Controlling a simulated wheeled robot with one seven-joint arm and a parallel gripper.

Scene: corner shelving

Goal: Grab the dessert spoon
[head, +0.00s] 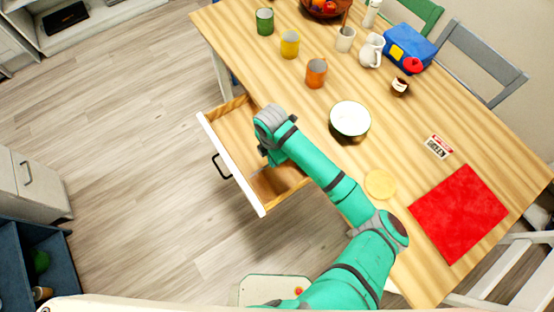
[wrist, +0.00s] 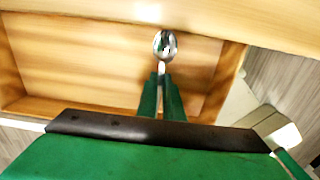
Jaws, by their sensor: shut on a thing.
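The dessert spoon (wrist: 165,45) is shiny metal and shows in the wrist view, its bowl pointing away from my gripper. My gripper (wrist: 161,84) has its two green fingers shut on the spoon's handle. The spoon is over the inside of an open wooden drawer (wrist: 75,55); I cannot tell whether it still touches the drawer floor. In the head view the open drawer (head: 232,163) sticks out from the table's left side, and my arm reaches over the table edge into it. The spoon is hidden there by my arm.
The wooden table (head: 400,115) holds a round white-topped pot (head: 350,119), an orange cup (head: 316,72), a yellow cup (head: 289,44), a green cup (head: 265,21), a blue box (head: 409,46) and a red mat (head: 459,213). The floor left of the drawer is clear.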

